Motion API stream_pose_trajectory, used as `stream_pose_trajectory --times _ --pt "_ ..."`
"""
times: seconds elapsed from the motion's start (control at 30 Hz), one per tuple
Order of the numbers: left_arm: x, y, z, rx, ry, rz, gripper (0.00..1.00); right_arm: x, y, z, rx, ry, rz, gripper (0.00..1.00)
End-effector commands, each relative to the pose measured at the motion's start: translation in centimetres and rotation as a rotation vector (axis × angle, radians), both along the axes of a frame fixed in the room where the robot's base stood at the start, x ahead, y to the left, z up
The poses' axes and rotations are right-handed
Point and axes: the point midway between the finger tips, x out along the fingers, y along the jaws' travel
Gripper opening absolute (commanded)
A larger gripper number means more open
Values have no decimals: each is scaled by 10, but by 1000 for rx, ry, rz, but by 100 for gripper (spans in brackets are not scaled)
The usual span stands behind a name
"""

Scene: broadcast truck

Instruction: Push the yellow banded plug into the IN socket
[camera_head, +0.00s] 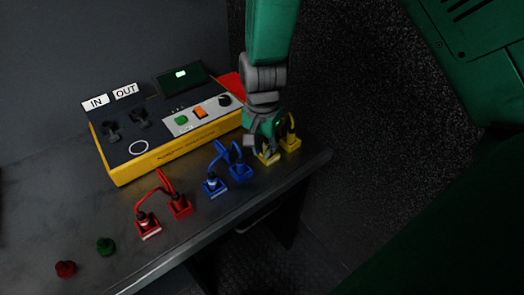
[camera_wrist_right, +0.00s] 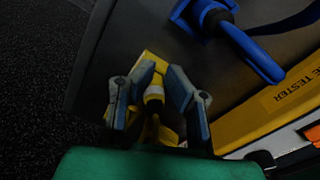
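A yellow tester box stands on the bench with an IN label (camera_head: 96,102) and an OUT label (camera_head: 125,91); a dark socket (camera_head: 112,131) sits below IN and another (camera_head: 141,118) below OUT. Two yellow plug ends stand in yellow holders at the bench's right: the near holder (camera_head: 268,158) is partly hidden by my gripper, the other (camera_head: 291,142) is beside it. My right gripper (camera_head: 266,143) points down over the near one. In the wrist view its fingers (camera_wrist_right: 161,85) straddle a dark plug with a yellow band (camera_wrist_right: 153,94), with a gap seemingly left. My left gripper is out of view.
Blue plugs (camera_head: 213,186) and red plugs (camera_head: 148,226) stand in holders to the left, each pair joined by a looped cable. A green knob (camera_head: 105,246) and a red knob (camera_head: 65,268) lie near the bench's front left. The bench's right edge is close to my right gripper.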

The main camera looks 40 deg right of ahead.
Motion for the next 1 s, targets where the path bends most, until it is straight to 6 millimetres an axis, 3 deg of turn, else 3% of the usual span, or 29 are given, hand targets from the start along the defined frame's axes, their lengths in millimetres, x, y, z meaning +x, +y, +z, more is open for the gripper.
stream_pose_trajectory --times 0.47,0.8,1.0 --pt "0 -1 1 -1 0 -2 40 4 -9 4 -1 -7 -4 0" --pt "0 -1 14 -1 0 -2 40 2 -5 70 1 -9 -1 0" --pt "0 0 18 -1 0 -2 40 2 2 96 -4 -4 -2 0"
